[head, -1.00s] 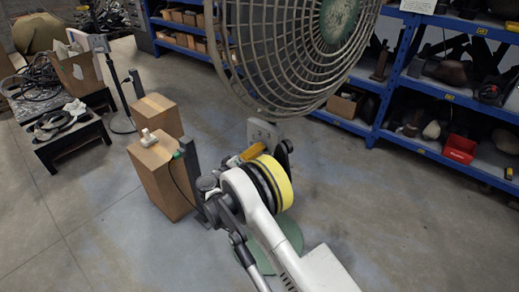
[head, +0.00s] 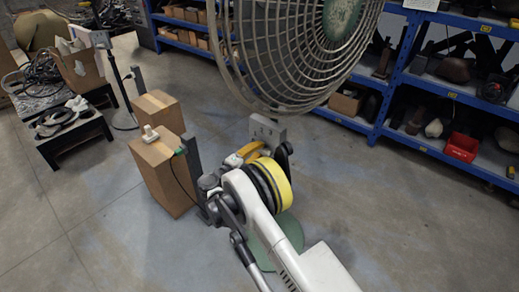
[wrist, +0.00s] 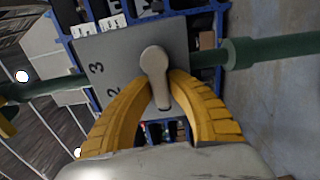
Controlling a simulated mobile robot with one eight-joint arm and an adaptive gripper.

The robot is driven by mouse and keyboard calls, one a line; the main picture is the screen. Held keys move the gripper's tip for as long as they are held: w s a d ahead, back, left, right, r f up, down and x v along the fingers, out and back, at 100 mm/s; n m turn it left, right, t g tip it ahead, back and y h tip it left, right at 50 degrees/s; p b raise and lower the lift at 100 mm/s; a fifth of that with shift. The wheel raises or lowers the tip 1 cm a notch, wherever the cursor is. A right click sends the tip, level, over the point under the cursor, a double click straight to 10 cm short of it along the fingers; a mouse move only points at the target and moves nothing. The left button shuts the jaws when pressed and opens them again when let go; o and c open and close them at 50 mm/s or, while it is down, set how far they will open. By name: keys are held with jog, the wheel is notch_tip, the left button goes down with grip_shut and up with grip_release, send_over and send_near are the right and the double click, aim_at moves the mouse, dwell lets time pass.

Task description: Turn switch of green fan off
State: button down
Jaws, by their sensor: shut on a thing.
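The green fan (head: 341,18) shows in the head view at the top, its wire cage large and its hub green. Its grey switch box (head: 268,128) is below the cage. In the wrist view the box's face (wrist: 110,58) carries the numbers 2 and 3 and a grey rotary switch (wrist: 155,62). My gripper (wrist: 163,82) has its yellow fingers closed on both sides of the switch's handle. The handle points down in that view, slightly tilted. In the head view my gripper (head: 246,152) is at the box, partly hidden by my arm.
Cardboard boxes (head: 163,170) stand left of my arm, with a dark post and cable beside them. Blue shelves (head: 372,108) stand behind at the right. A low black table (head: 72,135) is at the left. Open floor lies at the front left.

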jog(key=c, duration=1.3)
grip_release()
jog(key=v, duration=1.2)
